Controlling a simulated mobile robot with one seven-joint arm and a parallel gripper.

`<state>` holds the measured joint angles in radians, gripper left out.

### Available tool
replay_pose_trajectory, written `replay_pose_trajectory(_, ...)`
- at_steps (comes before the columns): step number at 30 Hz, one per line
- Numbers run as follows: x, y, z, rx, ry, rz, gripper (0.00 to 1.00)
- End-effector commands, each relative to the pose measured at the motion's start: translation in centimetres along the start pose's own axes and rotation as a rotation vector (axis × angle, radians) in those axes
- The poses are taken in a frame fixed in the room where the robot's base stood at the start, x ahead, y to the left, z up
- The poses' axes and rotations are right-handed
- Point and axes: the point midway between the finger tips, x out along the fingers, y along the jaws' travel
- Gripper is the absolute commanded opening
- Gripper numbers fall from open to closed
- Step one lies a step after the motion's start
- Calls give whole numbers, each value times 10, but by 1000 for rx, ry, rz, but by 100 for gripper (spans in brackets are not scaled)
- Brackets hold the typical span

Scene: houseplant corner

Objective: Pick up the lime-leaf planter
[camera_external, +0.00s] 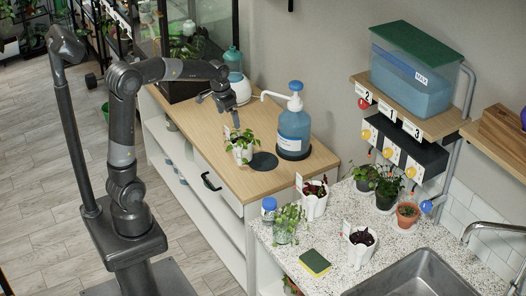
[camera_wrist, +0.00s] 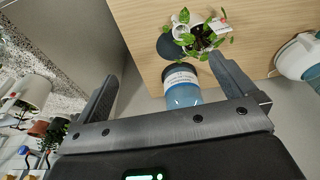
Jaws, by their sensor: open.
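The lime-leaf planter (camera_external: 242,156) is a white pot with bright green leaves and a white tag. It stands upright on the wooden counter, beside a dark round disc (camera_external: 263,161). In the wrist view the planter (camera_wrist: 182,31) shows near the top, its leaves hiding part of the pot, with the disc (camera_wrist: 170,47) next to it. My gripper (camera_external: 219,109) is open and empty, above and behind the planter in the external view, apart from it. Its two fingers (camera_wrist: 163,75) stand wide apart in the wrist view, with the planter beyond them.
A blue pump bottle (camera_external: 293,132) stands right of the planter and also shows between the fingers in the wrist view (camera_wrist: 183,94). A white and teal bottle (camera_external: 238,88) stands near my gripper. Several potted plants and a sponge (camera_external: 315,262) occupy the speckled counter (camera_external: 338,225).

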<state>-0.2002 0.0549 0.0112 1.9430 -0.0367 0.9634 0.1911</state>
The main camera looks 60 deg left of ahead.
Motion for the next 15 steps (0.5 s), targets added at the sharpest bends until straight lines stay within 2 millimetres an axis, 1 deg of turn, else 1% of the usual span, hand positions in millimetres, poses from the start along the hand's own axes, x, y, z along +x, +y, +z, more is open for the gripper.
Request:
replay_pose_trajectory(1,14,-9,-11,-5,-21,2,100)
replay_pose_trajectory(5,46,-30,-35,-12,-66,9,100)
replay_pose_trajectory(6,57,-37,-42,-14,-79,12,100)
replay_pose_trajectory(12,113,-69,-68,-24,-140,27,100)
replay_pose_trajectory(15,135,-82,-76,-26,-161,34,100)
